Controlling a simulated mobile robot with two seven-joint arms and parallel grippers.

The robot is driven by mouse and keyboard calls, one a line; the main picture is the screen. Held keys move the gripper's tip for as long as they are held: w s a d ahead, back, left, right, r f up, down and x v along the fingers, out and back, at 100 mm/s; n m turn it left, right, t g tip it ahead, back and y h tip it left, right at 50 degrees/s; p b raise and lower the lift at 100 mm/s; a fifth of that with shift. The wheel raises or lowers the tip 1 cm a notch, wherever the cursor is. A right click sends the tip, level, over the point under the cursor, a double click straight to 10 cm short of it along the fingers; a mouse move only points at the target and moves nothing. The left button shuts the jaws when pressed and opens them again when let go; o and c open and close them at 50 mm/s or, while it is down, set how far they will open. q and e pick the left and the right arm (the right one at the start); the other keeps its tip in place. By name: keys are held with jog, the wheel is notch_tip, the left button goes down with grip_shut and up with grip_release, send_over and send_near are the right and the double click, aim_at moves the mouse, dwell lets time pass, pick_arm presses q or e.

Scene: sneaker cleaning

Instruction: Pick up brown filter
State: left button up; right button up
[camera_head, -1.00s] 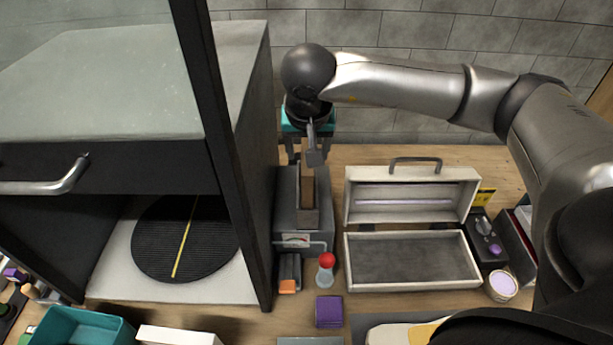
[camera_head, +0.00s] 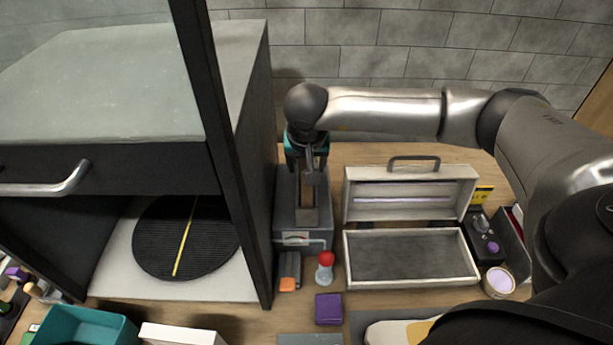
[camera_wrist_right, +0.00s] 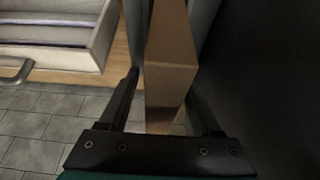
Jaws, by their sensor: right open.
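The brown filter (camera_head: 308,198) is a narrow brown block standing in the slot of a dark grey box-shaped device (camera_head: 284,215) with a dial on its front. My right gripper (camera_head: 306,172) points down at the filter's back end and partly hides it. In the right wrist view, the filter (camera_wrist_right: 172,62) lies between the two open black fingers of the gripper (camera_wrist_right: 163,78). A gap shows on the left side; contact on the right side is hard to tell. My left gripper is not in view.
A tall dark cabinet (camera_head: 240,190) stands close to the left of the device. An open cream case (camera_head: 410,285) sits to its right. A red-topped bottle (camera_head: 325,270) and purple block (camera_head: 328,309) stand in front. A tiled wall (camera_head: 400,40) is behind.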

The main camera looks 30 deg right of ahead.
jog(key=shift+f+b, duration=0.2)
jog(key=shift+b, duration=0.15)
jog(key=shift+c, duration=0.3)
grip_shut()
dwell(0.5)
